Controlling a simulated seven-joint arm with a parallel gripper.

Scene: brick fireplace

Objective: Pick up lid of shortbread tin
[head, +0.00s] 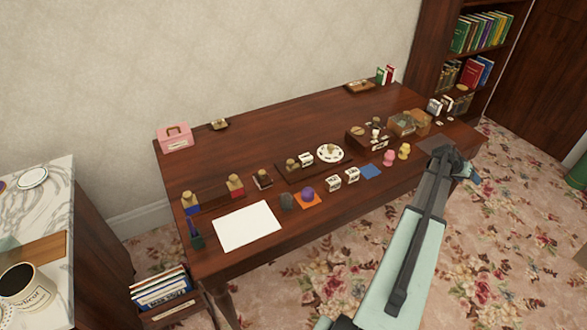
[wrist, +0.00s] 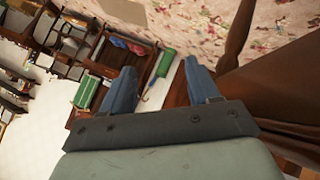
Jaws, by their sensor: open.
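I cannot make out a shortbread tin or its lid for certain in either view. A pink box (head: 175,139) with a brown handle stands at the table's back left corner, but I cannot tell if it is a tin. My gripper (head: 468,172) is at the right end of the dark wooden table (head: 300,115), beyond the small items on it. In the wrist view, its two blue fingers (wrist: 160,72) are apart with nothing between them.
The table's back middle is clear. A bookcase (head: 447,45) stands behind its right end. A marble-topped cabinet (head: 55,215) is at left.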

